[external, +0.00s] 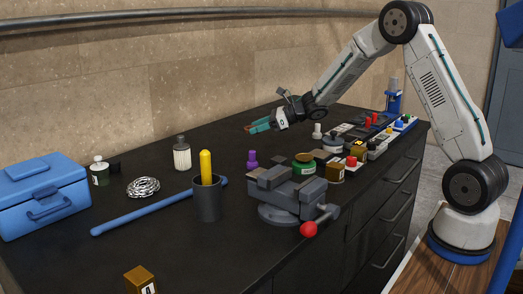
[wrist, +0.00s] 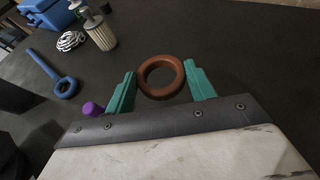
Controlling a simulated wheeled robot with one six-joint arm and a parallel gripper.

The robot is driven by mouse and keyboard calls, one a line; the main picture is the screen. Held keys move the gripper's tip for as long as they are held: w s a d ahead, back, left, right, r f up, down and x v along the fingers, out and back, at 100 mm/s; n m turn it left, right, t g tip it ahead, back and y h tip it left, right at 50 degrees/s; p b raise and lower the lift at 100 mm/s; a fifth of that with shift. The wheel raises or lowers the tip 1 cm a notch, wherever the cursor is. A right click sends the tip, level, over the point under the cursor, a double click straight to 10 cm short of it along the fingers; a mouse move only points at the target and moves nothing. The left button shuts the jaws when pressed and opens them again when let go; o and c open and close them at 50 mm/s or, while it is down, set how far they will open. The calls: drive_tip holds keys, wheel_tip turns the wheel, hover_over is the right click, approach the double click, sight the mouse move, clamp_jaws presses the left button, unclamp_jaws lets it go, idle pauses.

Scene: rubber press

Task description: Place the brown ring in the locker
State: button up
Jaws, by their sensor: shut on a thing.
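The brown ring (wrist: 160,94) sits between the two teal fingers of my gripper (wrist: 160,70) in the wrist view, and the gripper is shut on it. In the external view my gripper (external: 258,126) is over the far part of the dark bench, pointing left. I cannot tell exactly how high the ring is above the bench. I cannot identify a locker for certain in either view.
A blue toolbox (external: 42,196) stands at the bench's left end. A blue wrench (external: 140,210), a dark cup with a yellow-handled tool (external: 206,167), a grey vise (external: 285,193) and a purple piece (external: 252,159) stand nearer. Several small items crowd the right side.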

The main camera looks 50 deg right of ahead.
sight(259, 153)
wheel_tip(259, 153, down, 7)
drive_tip(key=shift+f, duration=0.2)
drive_tip(key=shift+f, duration=0.15)
drive_tip(key=o, duration=1)
drive_tip(key=shift+c, duration=0.2)
